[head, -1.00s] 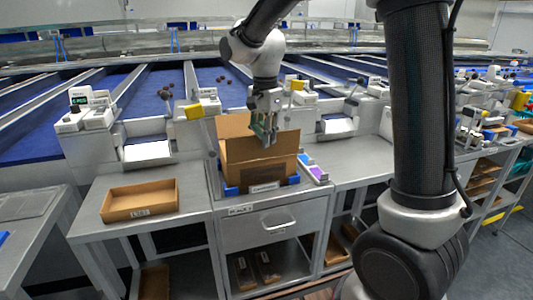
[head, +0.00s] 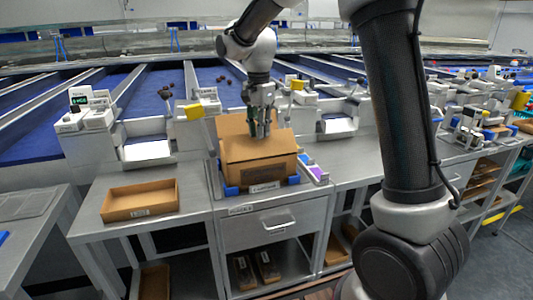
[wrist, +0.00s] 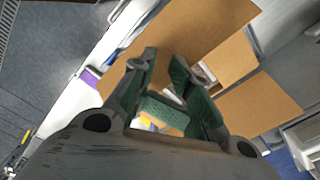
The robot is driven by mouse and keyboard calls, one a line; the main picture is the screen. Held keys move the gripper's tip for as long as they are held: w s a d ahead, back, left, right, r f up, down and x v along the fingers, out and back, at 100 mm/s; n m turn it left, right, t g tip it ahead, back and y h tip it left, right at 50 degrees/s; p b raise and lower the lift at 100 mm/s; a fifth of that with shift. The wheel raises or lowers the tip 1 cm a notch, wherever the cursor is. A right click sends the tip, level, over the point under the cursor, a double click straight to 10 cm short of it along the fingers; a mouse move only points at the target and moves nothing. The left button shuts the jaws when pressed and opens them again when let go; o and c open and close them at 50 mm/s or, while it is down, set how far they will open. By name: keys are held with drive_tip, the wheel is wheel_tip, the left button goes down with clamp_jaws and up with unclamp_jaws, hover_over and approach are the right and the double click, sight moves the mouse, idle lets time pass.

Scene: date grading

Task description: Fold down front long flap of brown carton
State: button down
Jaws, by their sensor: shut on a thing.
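The brown carton (head: 262,173) stands upright on the middle bench, facing me. Its front long flap (head: 245,151) slopes up and back from the front top edge, covering much of the opening. Another flap (head: 232,124) stands up behind it. My gripper (head: 261,134) points down over the carton, its fingers at the raised edge of the front flap and shut on it. In the wrist view, brown carton panels (wrist: 190,35) show beyond the green-padded fingers (wrist: 162,68); the exact contact is hard to see. The carton's inside is mostly hidden.
Blue corner holders (head: 231,191) flank the carton's base. A purple item (head: 318,173) lies to its right. A shallow brown tray (head: 107,212) sits on the left bench. Blue sorting lanes (head: 150,105) run behind. The right benchtop (head: 365,147) has free room.

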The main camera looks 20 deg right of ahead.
sight(259, 142)
drive_tip(key=shift+w+f, duration=0.1)
drive_tip(key=shift+w, duration=0.05)
drive_tip(key=shift+f, duration=2.4)
wheel_tip(259, 142, up, 11)
drive_tip(key=shift+r, duration=0.1)
